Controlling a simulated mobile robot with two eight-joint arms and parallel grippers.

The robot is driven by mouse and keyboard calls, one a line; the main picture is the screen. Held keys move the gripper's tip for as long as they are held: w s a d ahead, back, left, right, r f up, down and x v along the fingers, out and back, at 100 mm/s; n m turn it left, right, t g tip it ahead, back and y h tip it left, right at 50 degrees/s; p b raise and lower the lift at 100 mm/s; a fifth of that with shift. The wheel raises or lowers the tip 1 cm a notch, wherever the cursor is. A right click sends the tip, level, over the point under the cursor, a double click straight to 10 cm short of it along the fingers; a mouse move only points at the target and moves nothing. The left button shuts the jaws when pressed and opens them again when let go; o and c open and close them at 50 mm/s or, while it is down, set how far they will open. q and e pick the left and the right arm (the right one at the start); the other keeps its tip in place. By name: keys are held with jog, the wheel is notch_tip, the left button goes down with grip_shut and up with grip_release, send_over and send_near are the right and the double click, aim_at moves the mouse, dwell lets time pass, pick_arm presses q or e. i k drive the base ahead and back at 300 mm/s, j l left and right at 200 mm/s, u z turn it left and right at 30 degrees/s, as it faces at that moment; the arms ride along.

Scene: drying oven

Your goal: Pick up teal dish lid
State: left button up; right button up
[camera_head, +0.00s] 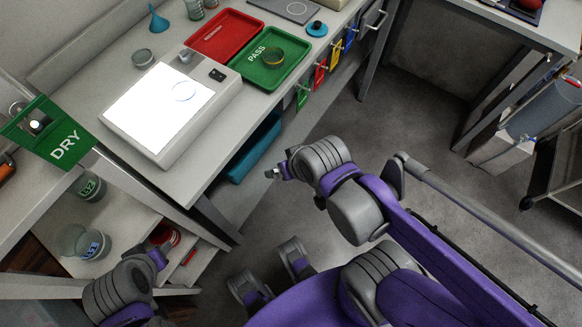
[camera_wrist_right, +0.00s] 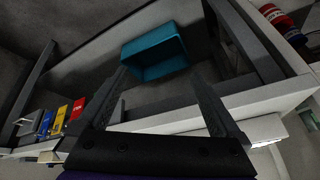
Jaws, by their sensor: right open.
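The teal dish lid (camera_head: 317,29) is a small round disc with a dark knob. In the head view it lies on the bench at the top, right of the red tray and behind the green tray. My right gripper (camera_head: 273,173) hangs in front of the bench, well below and apart from the lid. In the right wrist view its jaws (camera_wrist_right: 160,73) are spread with nothing between them; the lid does not show there. My left arm's wrist (camera_head: 155,257) is low at the left near the shelves, and its jaws cannot be made out.
A green PASS tray (camera_head: 297,66) holds a round dish, beside a red tray (camera_head: 213,46) and a bright light panel (camera_head: 135,145). A teal bin (camera_head: 240,160) sits under the bench; it also shows in the wrist view (camera_wrist_right: 178,63). Coloured tags (camera_head: 320,75) hang along the bench front.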

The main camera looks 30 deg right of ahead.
aim_at(318, 29)
jog(key=k+l+z, duration=0.1)
jog(key=z, duration=1.15)
jog(key=k+l, duration=0.05)
jog(key=l, duration=0.05)
